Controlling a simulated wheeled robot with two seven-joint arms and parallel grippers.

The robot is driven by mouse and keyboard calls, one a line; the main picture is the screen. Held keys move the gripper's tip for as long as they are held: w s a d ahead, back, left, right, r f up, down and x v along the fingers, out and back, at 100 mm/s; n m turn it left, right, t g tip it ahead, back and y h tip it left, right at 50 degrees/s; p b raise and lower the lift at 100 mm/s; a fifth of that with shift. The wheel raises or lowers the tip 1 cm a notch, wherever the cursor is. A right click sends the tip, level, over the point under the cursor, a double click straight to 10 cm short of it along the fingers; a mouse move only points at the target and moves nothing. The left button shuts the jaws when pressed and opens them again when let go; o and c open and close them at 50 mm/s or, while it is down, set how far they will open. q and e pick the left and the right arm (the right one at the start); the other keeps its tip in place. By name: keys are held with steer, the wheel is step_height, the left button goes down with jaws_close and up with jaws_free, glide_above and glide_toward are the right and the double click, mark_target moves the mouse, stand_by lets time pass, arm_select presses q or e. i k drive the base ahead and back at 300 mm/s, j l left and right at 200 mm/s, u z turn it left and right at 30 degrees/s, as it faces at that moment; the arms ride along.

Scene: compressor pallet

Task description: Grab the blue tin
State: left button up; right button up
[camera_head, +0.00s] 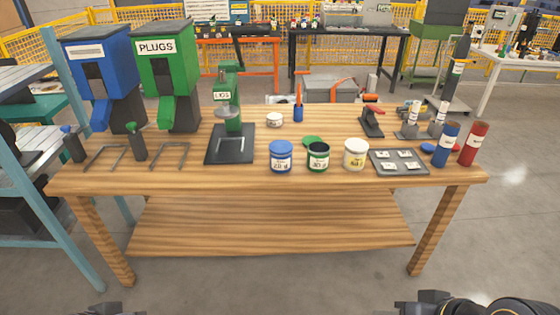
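The blue tin (281,157) stands upright near the front edge of the wooden workbench, left of an open green tin (318,157) and a cream tin (355,154). It has a blue lid and a white label band. Nothing touches it. Dark parts of my arms show only at the bottom edge, at lower left and lower right, well below the bench top. The fingers of both grippers are out of the picture.
On the wooden workbench (270,180), a green press (229,98) stands left of the blue tin and a grey tray (398,162) lies right. Blue and red cylinders (474,144) stand at the right end. Blue and green dispensers (168,75) stand at left. The front strip is clear.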

mark_target(278, 163)
steer(key=i+j, duration=0.15)
steer(key=j, duration=0.15)
steer(key=i+j, duration=0.15)
steer(key=j, duration=0.15)
steer(key=i+j, duration=0.1)
steer(key=j, duration=0.2)
steer(key=i+j+z, duration=0.15)
steer(key=i+j, duration=0.65)
steer(key=i, duration=0.15)
